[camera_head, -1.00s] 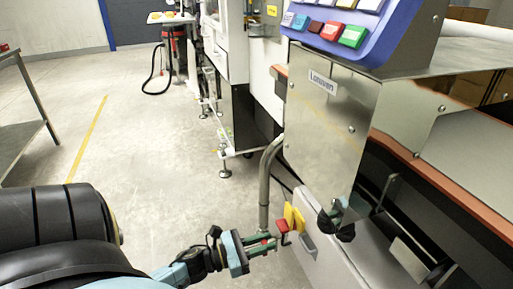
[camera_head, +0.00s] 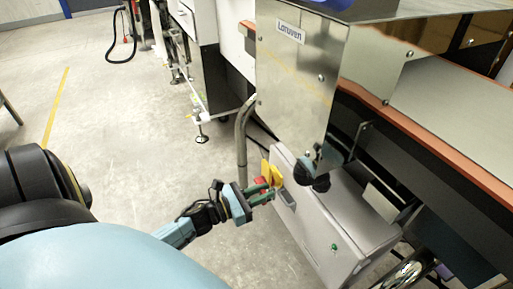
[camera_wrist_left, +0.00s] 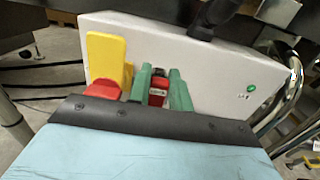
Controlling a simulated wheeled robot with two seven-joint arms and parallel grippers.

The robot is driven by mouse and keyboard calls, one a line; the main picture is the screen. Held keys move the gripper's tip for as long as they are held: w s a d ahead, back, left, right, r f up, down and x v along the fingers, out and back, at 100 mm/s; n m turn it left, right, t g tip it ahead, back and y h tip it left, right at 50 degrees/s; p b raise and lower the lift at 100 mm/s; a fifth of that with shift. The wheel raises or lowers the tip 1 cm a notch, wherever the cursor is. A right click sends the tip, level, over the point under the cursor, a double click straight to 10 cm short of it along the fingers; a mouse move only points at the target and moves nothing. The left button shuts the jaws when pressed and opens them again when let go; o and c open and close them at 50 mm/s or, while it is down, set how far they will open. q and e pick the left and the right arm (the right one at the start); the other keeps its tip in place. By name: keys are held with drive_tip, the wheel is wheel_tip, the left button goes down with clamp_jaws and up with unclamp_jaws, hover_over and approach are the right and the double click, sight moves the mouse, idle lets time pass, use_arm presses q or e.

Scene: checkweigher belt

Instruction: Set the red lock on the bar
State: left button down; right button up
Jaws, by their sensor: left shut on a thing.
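My left gripper (camera_head: 264,194) reaches to the grey-white cabinet face, its green fingers close in front of it. In the left wrist view the green fingers (camera_wrist_left: 160,92) are shut on the small red lock (camera_wrist_left: 157,94), which has a dark upper part. An upright yellow piece (camera_wrist_left: 106,56) with a red block (camera_wrist_left: 100,89) at its foot stands just left of the fingers; the yellow piece also shows in the head view (camera_head: 272,174). I cannot make out the bar clearly, nor whether the lock touches it.
A grey bent pipe (camera_head: 241,150) stands left.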

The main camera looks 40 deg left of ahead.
use_arm(q)
drive_tip(key=x, duration=0.4)
drive_tip(key=shift+w+d, duration=0.15)
drive_tip(key=shift+w, duration=0.2)
use_arm(e)
drive_tip(key=shift+s+r+t, duration=0.15)
drive_tip(key=shift+r+t, duration=0.25)
drive_tip(key=shift+t, duration=0.1)
use_arm(q)
drive_tip(key=shift+w+b, duration=0.15)
drive_tip(key=shift+b, duration=0.2)
use_arm(e)
drive_tip(key=shift+f, duration=0.1)
